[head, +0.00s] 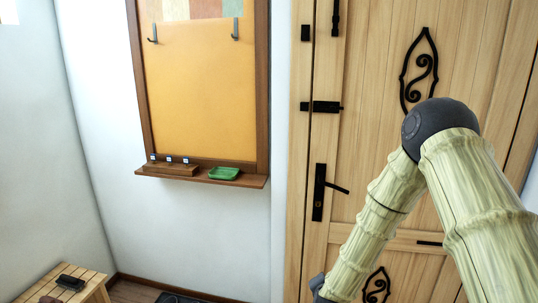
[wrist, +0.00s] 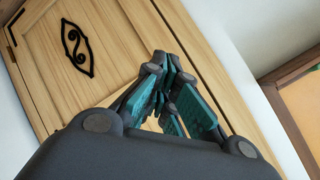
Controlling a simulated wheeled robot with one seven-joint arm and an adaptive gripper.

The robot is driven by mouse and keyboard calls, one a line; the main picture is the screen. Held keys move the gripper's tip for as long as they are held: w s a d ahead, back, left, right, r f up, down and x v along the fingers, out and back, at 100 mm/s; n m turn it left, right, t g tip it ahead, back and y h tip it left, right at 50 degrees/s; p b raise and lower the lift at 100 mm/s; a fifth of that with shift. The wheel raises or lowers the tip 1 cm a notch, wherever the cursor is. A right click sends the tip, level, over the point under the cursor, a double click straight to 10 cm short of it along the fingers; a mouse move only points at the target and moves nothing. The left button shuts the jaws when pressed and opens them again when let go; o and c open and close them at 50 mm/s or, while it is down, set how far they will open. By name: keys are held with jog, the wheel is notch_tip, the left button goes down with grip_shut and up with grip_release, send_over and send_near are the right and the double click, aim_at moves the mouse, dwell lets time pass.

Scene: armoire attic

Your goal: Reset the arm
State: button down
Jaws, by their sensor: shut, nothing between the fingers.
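My gripper (wrist: 170,95) shows in the wrist view, with dark grey links and teal pads. Its fingers are shut with nothing between them. In the wrist view it points toward a light wooden door (wrist: 60,30), which stands behind it. In the head view my arm rises at the right, bends at a dark joint and comes down in front of the same door (head: 375,60). The gripper itself is outside the head view.
A framed orange board (head: 200,90) with two hooks hangs on the white wall. Its ledge (head: 255,182) bears a green tray (head: 223,173) and a small wooden rack (head: 170,169). The door has a black handle (head: 320,190). A wooden stool (head: 88,290) with dark items stands at bottom left.

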jog(key=s+d+f+n+g, duration=0.1)
jog(key=s+f+n+g, duration=0.2)
jog(key=s+f, duration=0.75)
jog(key=s+d+f+n+g, duration=0.25)
jog(key=s+f, duration=0.45)
jog(key=s, duration=0.7)
jog(key=s+d+f+n+g, duration=0.1)
jog(key=s+n+g, duration=0.1)
jog(key=s, duration=1)
jog(key=s+d+f+n+g+y, duration=0.1)
jog(key=s+f+n+g, duration=0.1)
jog(key=s, duration=1)
jog(key=shift+d+f+n+g, duration=0.15)
jog(key=shift+d+n+g, duration=0.1)
jog(key=shift+n+g, duration=0.65)
jog(key=shift+w, duration=0.15)
